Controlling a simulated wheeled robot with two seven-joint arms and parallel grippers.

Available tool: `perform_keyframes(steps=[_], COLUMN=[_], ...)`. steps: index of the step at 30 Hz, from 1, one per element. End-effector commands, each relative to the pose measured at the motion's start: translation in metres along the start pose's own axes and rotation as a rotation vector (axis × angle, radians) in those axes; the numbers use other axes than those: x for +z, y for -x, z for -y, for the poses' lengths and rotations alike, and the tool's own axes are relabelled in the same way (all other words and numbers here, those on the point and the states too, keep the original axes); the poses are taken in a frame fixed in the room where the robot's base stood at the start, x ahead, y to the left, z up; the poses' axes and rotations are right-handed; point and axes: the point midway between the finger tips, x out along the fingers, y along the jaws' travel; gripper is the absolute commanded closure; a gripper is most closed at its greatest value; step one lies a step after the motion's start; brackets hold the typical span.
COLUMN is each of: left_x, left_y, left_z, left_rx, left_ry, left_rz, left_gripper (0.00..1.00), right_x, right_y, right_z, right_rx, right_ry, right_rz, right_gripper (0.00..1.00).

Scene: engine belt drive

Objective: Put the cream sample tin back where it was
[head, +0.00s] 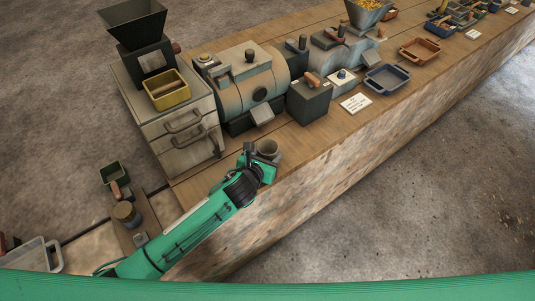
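A small round greyish-cream tin (268,147), which looks like the cream sample tin, is at the front edge of the wooden bench in the head view. My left gripper (262,156) is at the tin, with dark finger parts beside it, and appears shut on it. The gripper hides the tin's lower part, so I cannot tell whether it touches the bench. My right gripper is not in view.
A cream drawer cabinet (172,117) carries a yellow tray (167,89). A round-fronted machine (243,88) stands behind the tin. A dark box (309,101), a white card (355,103) and a blue tray (386,79) are to the right. Bench between tin and card is clear.

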Motion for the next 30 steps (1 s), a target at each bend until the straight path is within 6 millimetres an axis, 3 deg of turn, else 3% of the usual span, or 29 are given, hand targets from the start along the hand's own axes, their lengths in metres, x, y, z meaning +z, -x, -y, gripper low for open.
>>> perform_keyframes(steps=[1, 3, 14, 20, 30], left_x=[0.0, 0.0, 0.003, 0.003, 0.003], left_y=[0.0, 0.0, 0.003, 0.03, 0.095], left_z=[0.0, 0.0, 0.0, 0.0, 0.0], left_rx=[0.0, 0.0, 0.0, -0.001, -0.001], left_ry=[0.0, 0.0, 0.001, -0.001, 0.001], left_rz=[0.0, 0.0, 0.0, -0.001, -0.001], left_gripper=[0.42, 0.31, 0.31, 0.31, 0.31], right_x=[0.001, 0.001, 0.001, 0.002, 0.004], right_y=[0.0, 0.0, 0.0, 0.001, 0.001], right_z=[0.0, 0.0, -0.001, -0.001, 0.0], right_rx=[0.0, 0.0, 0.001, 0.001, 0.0], right_ry=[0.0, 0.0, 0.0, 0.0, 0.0], right_rz=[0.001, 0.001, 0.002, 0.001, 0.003], right_gripper=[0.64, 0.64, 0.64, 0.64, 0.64])
